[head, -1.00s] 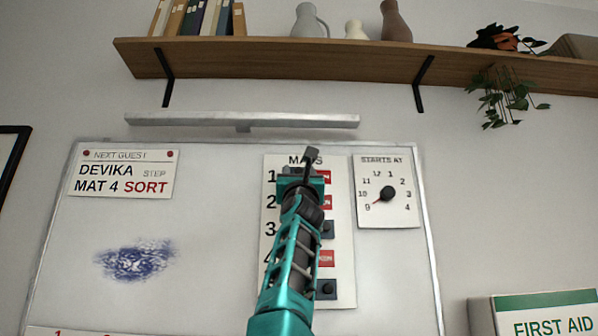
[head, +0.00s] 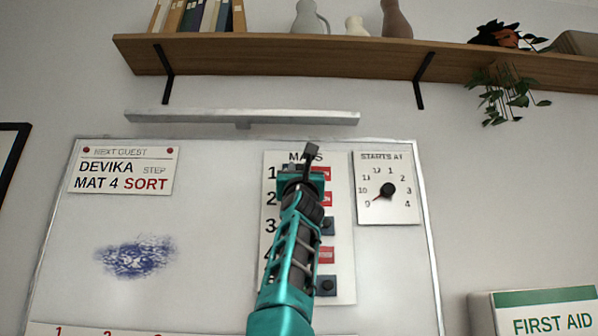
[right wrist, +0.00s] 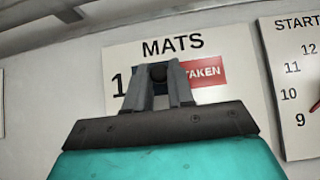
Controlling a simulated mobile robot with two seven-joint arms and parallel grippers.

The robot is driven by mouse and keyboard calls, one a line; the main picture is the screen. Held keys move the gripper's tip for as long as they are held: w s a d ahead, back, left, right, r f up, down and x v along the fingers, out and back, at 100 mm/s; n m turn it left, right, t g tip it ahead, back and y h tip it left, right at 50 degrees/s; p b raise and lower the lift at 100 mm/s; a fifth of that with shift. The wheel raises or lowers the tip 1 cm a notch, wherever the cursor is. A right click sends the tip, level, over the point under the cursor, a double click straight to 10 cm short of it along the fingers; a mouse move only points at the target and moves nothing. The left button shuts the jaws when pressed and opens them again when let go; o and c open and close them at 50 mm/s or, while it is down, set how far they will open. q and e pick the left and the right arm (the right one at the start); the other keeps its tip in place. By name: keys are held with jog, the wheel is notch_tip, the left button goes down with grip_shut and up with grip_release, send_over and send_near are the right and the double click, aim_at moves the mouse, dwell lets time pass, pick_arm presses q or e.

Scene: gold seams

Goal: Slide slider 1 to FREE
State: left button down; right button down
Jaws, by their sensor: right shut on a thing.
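The white MATS panel (head: 341,240) hangs on the whiteboard and carries numbered rows of sliders. In the right wrist view, slider 1's dark round knob (right wrist: 157,72) sits just right of the numeral 1. A red TAKEN label (right wrist: 207,73) shows to the right of the knob. My right gripper (right wrist: 158,88) is shut on this knob, with one grey finger on each side. In the head view my teal right arm covers much of row 1 and the left part of the lower rows. My left gripper is not in view.
Rows 2 and 4 show red labels; rows 3 and 5 have dark knobs (head: 327,286) at the right. A clock-like dial (head: 388,190) is right of the panel, and a guest card (head: 123,172) is at the left. A wooden shelf (head: 270,60) runs above; a first-aid box (head: 550,310) is lower right.

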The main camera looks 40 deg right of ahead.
jog(key=s+d, duration=0.4)
jog(key=d, duration=0.1)
jog(key=shift+b, duration=0.3)
jog(key=shift+a, duration=0.1)
jog(key=c, duration=1)
grip_release()
jog(key=shift+s, duration=0.15)
jog(key=shift+c, duration=0.2)
jog(key=shift+o, duration=0.3)
jog(key=shift+f, duration=0.1)
